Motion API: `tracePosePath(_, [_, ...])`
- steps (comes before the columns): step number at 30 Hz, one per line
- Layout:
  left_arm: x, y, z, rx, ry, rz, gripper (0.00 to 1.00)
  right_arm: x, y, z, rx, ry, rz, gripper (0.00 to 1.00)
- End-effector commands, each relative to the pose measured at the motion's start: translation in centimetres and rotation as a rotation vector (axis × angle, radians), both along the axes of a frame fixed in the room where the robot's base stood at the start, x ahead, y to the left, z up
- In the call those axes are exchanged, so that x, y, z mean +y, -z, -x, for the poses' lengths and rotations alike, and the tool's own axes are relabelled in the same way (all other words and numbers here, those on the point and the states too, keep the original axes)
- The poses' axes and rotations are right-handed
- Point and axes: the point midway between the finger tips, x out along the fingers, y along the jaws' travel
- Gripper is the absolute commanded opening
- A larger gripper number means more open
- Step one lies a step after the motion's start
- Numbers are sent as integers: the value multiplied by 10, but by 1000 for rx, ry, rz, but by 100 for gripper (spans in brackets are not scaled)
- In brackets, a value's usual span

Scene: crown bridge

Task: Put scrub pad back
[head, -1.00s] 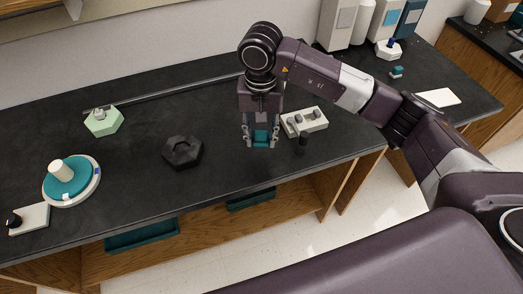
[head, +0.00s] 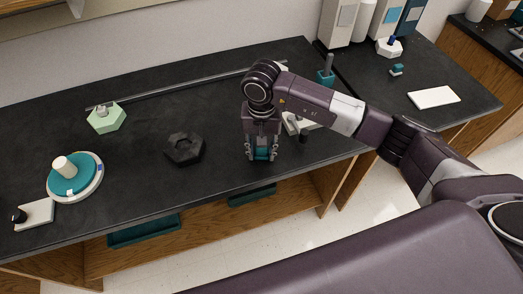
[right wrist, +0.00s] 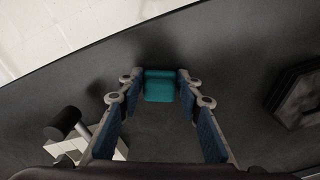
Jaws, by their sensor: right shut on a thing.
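A small teal block (head: 262,154), which looks like the scrub pad, is between the fingertips of my right gripper (head: 262,156). The right wrist view shows the same teal block (right wrist: 160,86) with a finger on each side at the tips of my right gripper (right wrist: 160,82). The gripper points down over the dark counter, near its front edge. I cannot tell whether the block touches the counter. My left gripper is not in view.
A white block with dark pegs (head: 291,125) stands just right of the gripper, partly hidden. A black hexagonal piece (head: 184,149) lies to the left. A teal holder with a grey rod (head: 325,77) and a flat white plate (head: 433,97) are farther right.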

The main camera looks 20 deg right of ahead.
Motion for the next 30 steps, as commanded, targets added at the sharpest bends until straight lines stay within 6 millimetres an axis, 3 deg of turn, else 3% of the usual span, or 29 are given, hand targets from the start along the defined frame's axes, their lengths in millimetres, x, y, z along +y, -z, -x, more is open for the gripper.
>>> tracePosePath(6, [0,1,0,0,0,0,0,0,1,0,0,0,0,50])
tracePosePath(18, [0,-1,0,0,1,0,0,0,-7,-1,-3,0,-1,50])
tracePosePath(30, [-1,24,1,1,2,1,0,0,-88,-2,-7,0,-1,50])
